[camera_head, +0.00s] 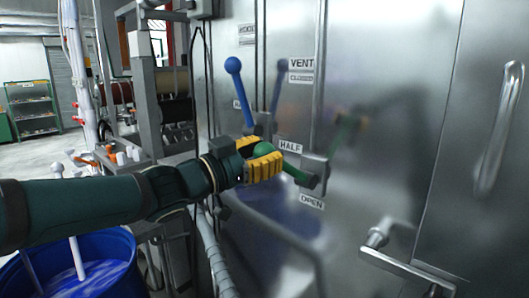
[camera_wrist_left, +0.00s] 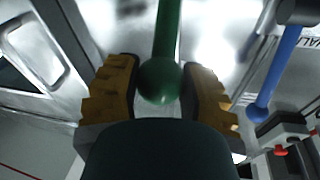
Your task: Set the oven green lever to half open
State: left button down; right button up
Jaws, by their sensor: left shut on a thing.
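The green lever (camera_head: 294,172) is mounted on the steel oven front, with its round knob toward my left gripper (camera_head: 265,163). The lever points left and slightly up from its pivot, close to the HALF label (camera_head: 290,146). The OPEN label (camera_head: 311,201) is below it and the VENT and CLOSED labels (camera_head: 301,70) are above. My left gripper's yellow fingers are shut around the green knob. In the left wrist view the green lever (camera_wrist_left: 165,60) runs between both fingers, its knob at the fingertips. My right gripper is not in view.
A blue lever (camera_head: 236,85) stands up to the left of the green one; it also shows in the wrist view (camera_wrist_left: 281,68). A door handle (camera_head: 405,265) juts out at lower right. A blue barrel (camera_head: 75,272) stands below my left arm.

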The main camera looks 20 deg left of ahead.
pick_arm(q)
jog(key=shift+c, duration=2.1)
grip_release()
jog(key=v, duration=1.2)
